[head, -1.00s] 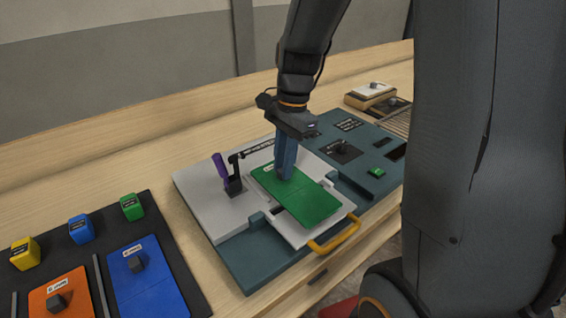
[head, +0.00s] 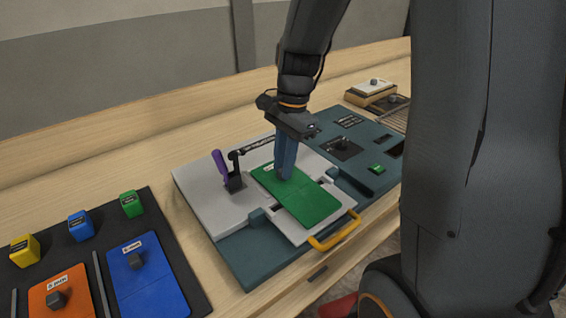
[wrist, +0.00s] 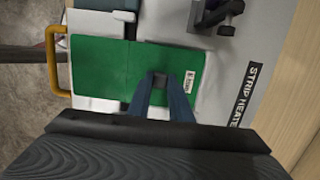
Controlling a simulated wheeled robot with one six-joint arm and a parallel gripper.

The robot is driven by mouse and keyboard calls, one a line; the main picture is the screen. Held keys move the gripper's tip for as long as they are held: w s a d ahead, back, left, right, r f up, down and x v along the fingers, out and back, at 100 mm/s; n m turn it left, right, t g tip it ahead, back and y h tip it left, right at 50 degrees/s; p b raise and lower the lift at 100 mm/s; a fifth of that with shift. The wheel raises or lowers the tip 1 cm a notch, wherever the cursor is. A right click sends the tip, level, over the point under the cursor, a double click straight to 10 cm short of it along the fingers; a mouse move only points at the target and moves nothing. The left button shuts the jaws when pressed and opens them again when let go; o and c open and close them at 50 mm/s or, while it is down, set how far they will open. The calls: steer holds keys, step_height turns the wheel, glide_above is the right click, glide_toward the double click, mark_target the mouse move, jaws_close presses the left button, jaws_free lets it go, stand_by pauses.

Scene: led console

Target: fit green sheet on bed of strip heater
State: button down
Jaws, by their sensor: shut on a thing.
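The green sheet (head: 308,203) lies flat over the pale bed (head: 338,222) of the strip heater (head: 205,192). In the wrist view the green sheet (wrist: 100,72) shows a white label and a crease line across it. My gripper (head: 284,176) points down and is shut on the grey knob on the sheet; in the wrist view the fingertips (wrist: 160,82) close around this knob. Whether the sheet rests fully on the bed or hovers slightly above it, I cannot tell. The heater's purple-handled clamp (head: 222,168) stands upright beside the sheet's left end.
A yellow handle (head: 336,236) is at the bed's front edge. A dark mat (head: 80,262) at left holds orange (head: 62,298) and blue (head: 146,280) sheets, and yellow, blue and green blocks. A green button (head: 377,169) sits on the teal console to the right.

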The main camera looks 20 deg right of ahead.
steer(key=shift+f, duration=0.15)
steer(key=c, duration=1.5)
jaws_free()
steer(key=shift+c, duration=0.2)
step_height(320, 180, up, 8)
steer(key=d+b, duration=0.1)
steer(key=shift+w, duration=0.2)
steer(key=shift+f, duration=0.15)
